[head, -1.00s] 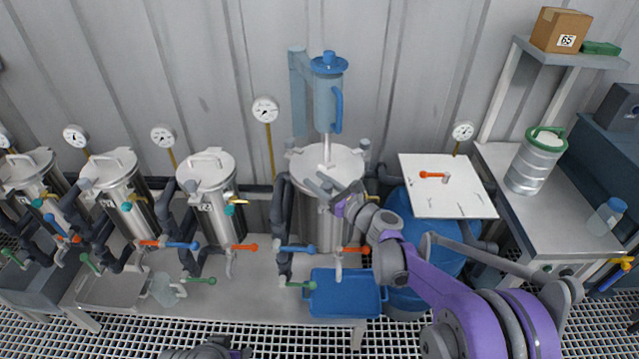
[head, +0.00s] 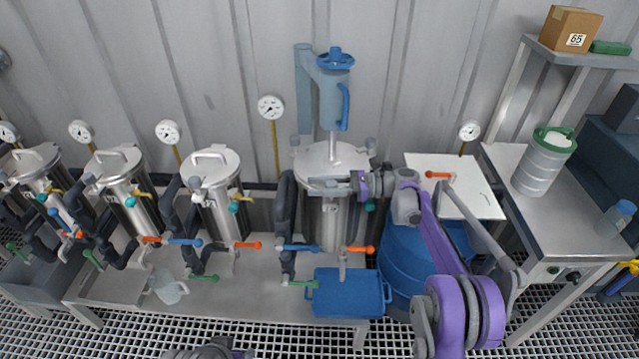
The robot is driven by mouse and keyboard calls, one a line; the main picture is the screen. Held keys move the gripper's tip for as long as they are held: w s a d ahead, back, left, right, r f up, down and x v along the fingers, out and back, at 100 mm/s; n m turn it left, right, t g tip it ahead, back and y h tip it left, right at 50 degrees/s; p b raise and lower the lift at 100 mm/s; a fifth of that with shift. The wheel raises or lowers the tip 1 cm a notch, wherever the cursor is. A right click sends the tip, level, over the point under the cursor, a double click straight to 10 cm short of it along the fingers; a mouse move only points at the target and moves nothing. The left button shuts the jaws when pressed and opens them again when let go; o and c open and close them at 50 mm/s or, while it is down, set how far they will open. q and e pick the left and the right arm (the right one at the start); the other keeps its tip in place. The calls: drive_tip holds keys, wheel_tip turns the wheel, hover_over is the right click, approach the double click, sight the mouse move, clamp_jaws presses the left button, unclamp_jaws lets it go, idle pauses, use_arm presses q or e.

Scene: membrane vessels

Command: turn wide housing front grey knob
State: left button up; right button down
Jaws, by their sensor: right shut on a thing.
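The wide housing (head: 331,228) is the large steel vessel at the centre, with a lid and a blue mixer (head: 333,90) above it. My right gripper (head: 318,187) reaches in from the right, low across the front of the lid. It is shut at the lid's front edge, where the front grey knob sits between its fingers. The fingers hide most of that knob. Other grey knobs show on the lid rim at the back left (head: 295,141) and back right (head: 371,143). A small part of my left arm shows at the bottom edge; its fingertips are not clear.
Narrower steel housings (head: 218,205) with coloured valve handles stand to the left. A blue tray (head: 347,292) lies below the wide housing. A blue drum (head: 402,250) and a white board (head: 468,195) are to the right, under and beside my right arm.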

drive_tip(key=shift+s+n+g, duration=0.1)
drive_tip(key=shift+n+g, duration=0.5)
drive_tip(key=shift+g, duration=0.4)
drive_tip(key=shift+s+g, duration=0.1)
drive_tip(key=shift+g, duration=0.2)
drive_tip(key=shift+c, duration=2.2)
unclamp_jaws()
drive_tip(key=shift+d, duration=0.15)
drive_tip(key=v, duration=1)
drive_tip(key=shift+d+r, duration=0.15)
drive_tip(key=shift+d, duration=0.15)
